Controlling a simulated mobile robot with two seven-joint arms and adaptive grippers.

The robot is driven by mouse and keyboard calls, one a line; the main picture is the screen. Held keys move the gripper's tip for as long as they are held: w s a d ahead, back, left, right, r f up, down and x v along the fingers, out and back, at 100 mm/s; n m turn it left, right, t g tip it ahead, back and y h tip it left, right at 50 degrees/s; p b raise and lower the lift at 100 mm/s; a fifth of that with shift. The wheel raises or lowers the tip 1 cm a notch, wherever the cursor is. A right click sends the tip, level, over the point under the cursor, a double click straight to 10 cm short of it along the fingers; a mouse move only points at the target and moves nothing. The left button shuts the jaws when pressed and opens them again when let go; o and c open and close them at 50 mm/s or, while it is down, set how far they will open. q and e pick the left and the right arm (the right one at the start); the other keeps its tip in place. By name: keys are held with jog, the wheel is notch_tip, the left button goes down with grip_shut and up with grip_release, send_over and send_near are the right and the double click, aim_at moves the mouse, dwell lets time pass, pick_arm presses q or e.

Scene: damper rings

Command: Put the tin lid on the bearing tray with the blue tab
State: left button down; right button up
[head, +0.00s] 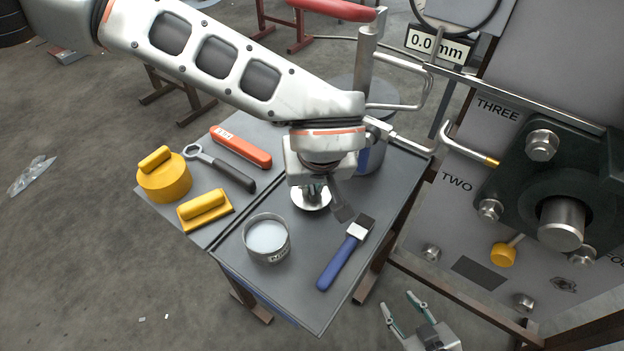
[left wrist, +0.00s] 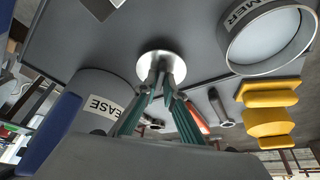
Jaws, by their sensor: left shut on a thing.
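The tin lid (head: 311,201) is a small round silver disc under my left gripper (head: 314,184), over the right half of the grey table. In the left wrist view the lid (left wrist: 160,64) shows past the green fingers (left wrist: 160,88), which are shut on its middle. I cannot tell whether it touches the surface. A blue strip (head: 265,302) runs along the front edge of the right half; I cannot make out a separate blue tab. My right gripper (head: 402,303) is open and empty, low at the bottom right, off the table.
An open tin (head: 268,252) with pale contents stands in front of the lid. A blue-handled brush (head: 340,262) lies to its right. Left of the black divider (head: 250,212) are two yellow handled pieces (head: 163,185), a wrench (head: 232,174) and an orange-red tool (head: 240,147). A test rig (head: 450,215) stands right.

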pick_arm(q)
jog(key=shift+f, duration=0.3)
jog(key=shift+f, duration=0.25)
dwell(0.4)
jog(key=c, duration=2)
grip_release()
jog(key=shift+c, duration=0.2)
jog(key=v, duration=1.2)
jog(key=shift+r, duration=0.1)
grip_shut()
